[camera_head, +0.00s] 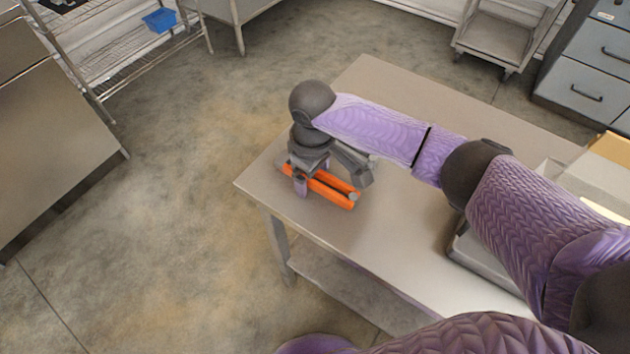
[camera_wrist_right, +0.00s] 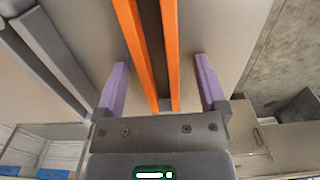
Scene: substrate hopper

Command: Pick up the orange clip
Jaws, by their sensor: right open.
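The orange clip (camera_head: 333,187) lies near the left end of the grey table (camera_head: 376,219). It has two long orange bars side by side with a dark gap between them. My right gripper (camera_head: 325,188) is above the clip, pointing down. In the right wrist view, the open purple fingers (camera_wrist_right: 163,88) stand on either side of the clip (camera_wrist_right: 172,50), with a gap between each finger and the bars. The clip is partly hidden by the gripper in the head view. My left gripper is not in either view.
A grey object (camera_head: 484,262) sits on the table at the right, partly behind my arm. A cardboard-coloured box (camera_head: 608,150) is at the far right. A wire shelf (camera_head: 125,50) with a blue bin (camera_head: 159,20) stands at the upper left. The floor to the left is clear.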

